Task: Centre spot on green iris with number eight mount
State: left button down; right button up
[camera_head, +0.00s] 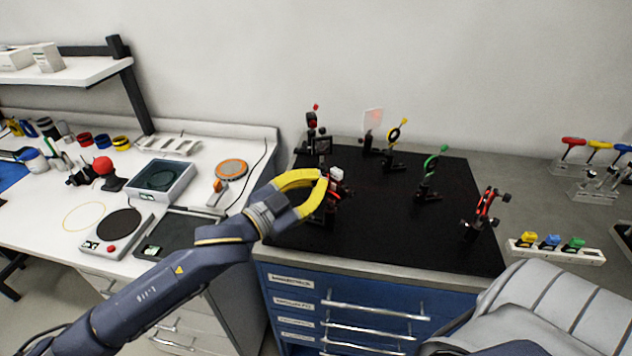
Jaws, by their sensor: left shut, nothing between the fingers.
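The green iris (431,164) stands upright on its black post toward the right of the black breadboard (376,235). A mount with red parts (335,184) stands at the breadboard's left side, partly hidden by my gripper; I cannot read a number on it. Another red-and-black mount (487,201) stands at the right edge. My left gripper (322,191) has yellow fingers, shut and empty, with the tips at the left mount. I cannot tell whether they touch it. A pale card (373,119) at the back bears a faint reddish patch. My right gripper is not in view.
A yellow iris (397,131) and a red-tipped mount (312,121) stand at the back of the breadboard. A rack of coloured pieces (555,248) and colour-handled drivers (598,145) lie to the right. A white bench (60,235) with instruments is on the left.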

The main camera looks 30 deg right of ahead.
pick_arm(q)
jog(key=shift+r, duration=0.15)
jog(key=c, duration=1.4)
grip_release()
jog(key=shift+o, duration=0.2)
jog(key=v, duration=1.2)
